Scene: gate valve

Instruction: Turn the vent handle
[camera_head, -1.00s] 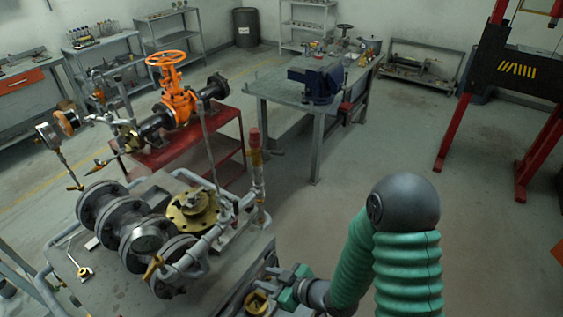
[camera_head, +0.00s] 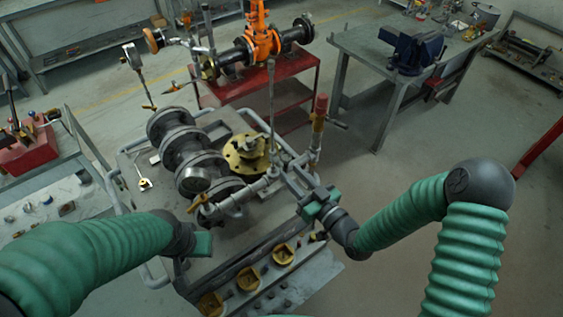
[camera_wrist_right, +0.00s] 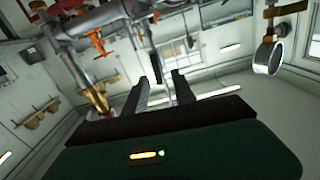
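The pipe assembly (camera_head: 190,155) of grey flanged parts sits on a metal bench, with a brass flange (camera_head: 245,153) beside it. A small brass lever (camera_head: 197,203) sits on its front pipe. A red-topped upright fitting with a side lever (camera_head: 319,110) stands at the right; I cannot tell which lever is the vent handle. My right gripper (camera_head: 290,180) is beside the pipe's right end, below the red-topped fitting. Its two fingers (camera_wrist_right: 162,92) are apart with nothing seen between them. My left gripper (camera_head: 205,240) is in front of the flanges, its fingers largely hidden.
An orange gate valve (camera_head: 260,42) stands on a red cart (camera_head: 285,88) behind. A workbench (camera_head: 365,62) with a blue vise (camera_head: 410,52) is at the back right. Brass sockets (camera_head: 248,279) line the bench's front edge.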

